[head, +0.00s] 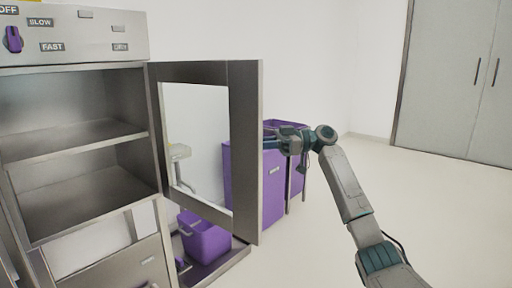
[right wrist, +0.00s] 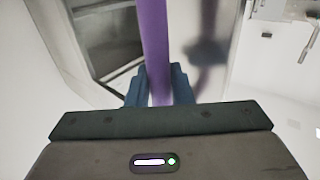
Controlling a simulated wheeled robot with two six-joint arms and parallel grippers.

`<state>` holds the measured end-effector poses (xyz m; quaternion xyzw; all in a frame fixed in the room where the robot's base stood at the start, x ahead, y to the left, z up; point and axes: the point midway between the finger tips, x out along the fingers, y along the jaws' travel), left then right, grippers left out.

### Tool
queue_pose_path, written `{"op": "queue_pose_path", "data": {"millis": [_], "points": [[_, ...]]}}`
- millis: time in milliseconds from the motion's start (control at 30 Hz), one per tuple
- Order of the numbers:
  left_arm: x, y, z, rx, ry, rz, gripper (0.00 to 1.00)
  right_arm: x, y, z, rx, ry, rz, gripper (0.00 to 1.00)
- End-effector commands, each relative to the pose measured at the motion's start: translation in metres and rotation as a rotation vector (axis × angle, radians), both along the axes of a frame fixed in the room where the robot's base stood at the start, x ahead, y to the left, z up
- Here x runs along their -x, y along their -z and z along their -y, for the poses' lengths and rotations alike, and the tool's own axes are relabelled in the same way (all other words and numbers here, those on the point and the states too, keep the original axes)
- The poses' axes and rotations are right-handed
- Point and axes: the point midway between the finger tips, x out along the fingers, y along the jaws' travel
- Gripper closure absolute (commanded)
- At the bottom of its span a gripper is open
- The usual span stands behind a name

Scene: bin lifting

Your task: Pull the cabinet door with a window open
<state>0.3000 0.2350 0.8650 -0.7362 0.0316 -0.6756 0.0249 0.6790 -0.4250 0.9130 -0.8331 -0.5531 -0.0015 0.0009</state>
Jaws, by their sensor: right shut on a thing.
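The metal cabinet door with a window (head: 245,110) stands swung well out from the left cabinet (head: 75,125), whose shelves are exposed. My right gripper (head: 270,138) is at the door's free edge, its fingertips partly hidden by the door. In the right wrist view, a purple bar-shaped handle (right wrist: 154,40) runs between the blue fingers of my right gripper (right wrist: 159,82), which are shut on it. My left gripper is not in view.
Purple bins (head: 265,190) stand behind the door, and a smaller purple bucket (head: 205,238) sits low beside the cabinet. The pale floor (head: 420,210) at right is clear. Grey double doors (head: 455,80) stand at the back right.

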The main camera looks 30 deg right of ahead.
Motion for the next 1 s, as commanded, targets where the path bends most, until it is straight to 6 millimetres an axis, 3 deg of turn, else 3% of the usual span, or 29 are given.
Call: {"op": "queue_pose_path", "data": {"millis": [333, 367, 433, 767, 1000], "points": [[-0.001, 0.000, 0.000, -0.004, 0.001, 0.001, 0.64, 0.000, 0.000, 0.000, 0.001, 0.002, 0.000, 1.00], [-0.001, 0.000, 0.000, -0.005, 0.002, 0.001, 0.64, 0.000, 0.000, 0.000, 0.001, 0.002, 0.000, 0.74], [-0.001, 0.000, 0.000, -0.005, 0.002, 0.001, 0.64, 0.000, 0.000, 0.000, 0.001, 0.001, 0.000, 0.61], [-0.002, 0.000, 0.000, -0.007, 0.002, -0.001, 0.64, 0.001, 0.001, 0.003, 0.001, 0.002, -0.002, 0.61], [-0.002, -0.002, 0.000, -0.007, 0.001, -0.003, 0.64, 0.015, 0.001, 0.039, 0.003, 0.005, -0.004, 0.61]]}}
